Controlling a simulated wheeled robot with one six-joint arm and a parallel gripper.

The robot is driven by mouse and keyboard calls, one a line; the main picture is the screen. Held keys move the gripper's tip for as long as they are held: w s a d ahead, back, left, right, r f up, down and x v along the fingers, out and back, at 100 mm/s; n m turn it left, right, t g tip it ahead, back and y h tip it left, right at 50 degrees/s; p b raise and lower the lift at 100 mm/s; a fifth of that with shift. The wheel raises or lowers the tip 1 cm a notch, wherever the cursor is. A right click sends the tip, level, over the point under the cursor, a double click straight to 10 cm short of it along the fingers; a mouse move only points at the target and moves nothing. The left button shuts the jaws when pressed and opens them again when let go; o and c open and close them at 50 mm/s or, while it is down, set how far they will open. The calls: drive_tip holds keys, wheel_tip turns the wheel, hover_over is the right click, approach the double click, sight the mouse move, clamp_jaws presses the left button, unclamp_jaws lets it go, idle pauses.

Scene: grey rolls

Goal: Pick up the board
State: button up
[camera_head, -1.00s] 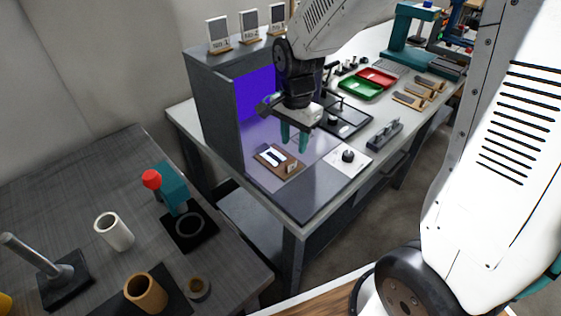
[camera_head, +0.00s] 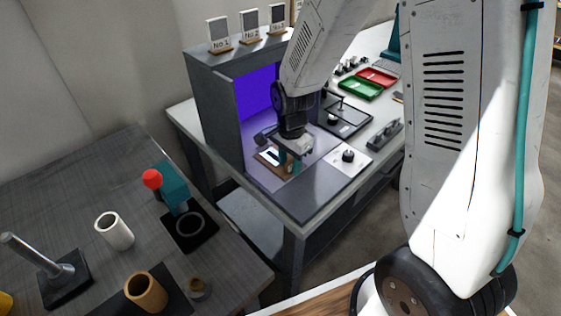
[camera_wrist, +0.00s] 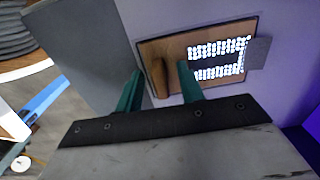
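The board (camera_wrist: 172,46) is a brown wooden plate with a raised wooden block near one end and rows of bright white dots on dark strips. My gripper (camera_head: 290,162) is low over the board. In the wrist view its two teal fingers (camera_wrist: 160,70) are apart, with the wooden block showing between them. I cannot tell whether they touch it.
The grey booth (camera_head: 212,105) stands beside the board, with small numbered signs on top. A white plate with a black knob (camera_head: 347,158) lies to the right. Green (camera_head: 360,88) and red trays sit further back. A dark table (camera_head: 75,190) with rolls and a red-topped tool is at left.

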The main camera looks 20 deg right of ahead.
clamp_jaws()
